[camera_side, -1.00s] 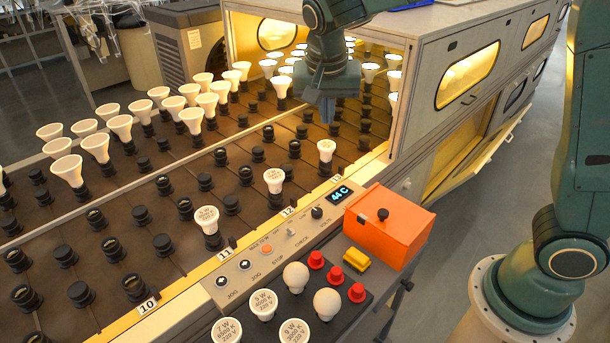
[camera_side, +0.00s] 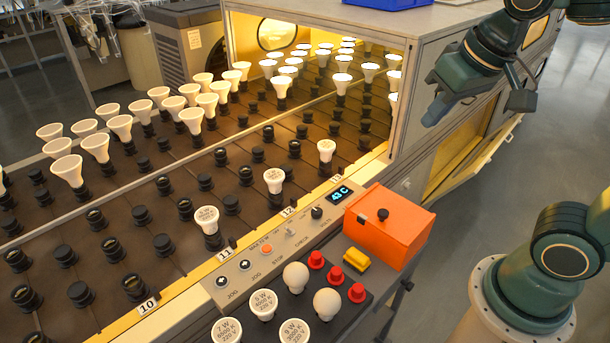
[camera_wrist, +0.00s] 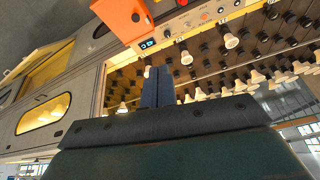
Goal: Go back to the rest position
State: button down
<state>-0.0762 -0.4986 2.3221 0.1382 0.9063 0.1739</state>
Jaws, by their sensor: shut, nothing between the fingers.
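My gripper (camera_side: 440,108) is shut and empty. In the side view it hangs in the air at the upper right, in front of the oven's side wall and apart from the bulbs. In the wrist view its shut fingers (camera_wrist: 158,88) point up the picture toward the conveyor and control panel.
The conveyor (camera_side: 150,215) carries several white bulbs in black sockets, and many sockets are empty. The lit oven (camera_side: 420,100) stands behind. An orange box (camera_side: 388,228) and a control panel (camera_side: 275,240) reading 43 C sit at the front edge.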

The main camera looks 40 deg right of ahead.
jog(key=s+f+n, duration=0.2)
jog(key=s, duration=0.4)
jog(key=shift+a+n+t+y, duration=0.3)
jog(key=shift+a+t, duration=0.05)
jog(key=shift+t, duration=0.05)
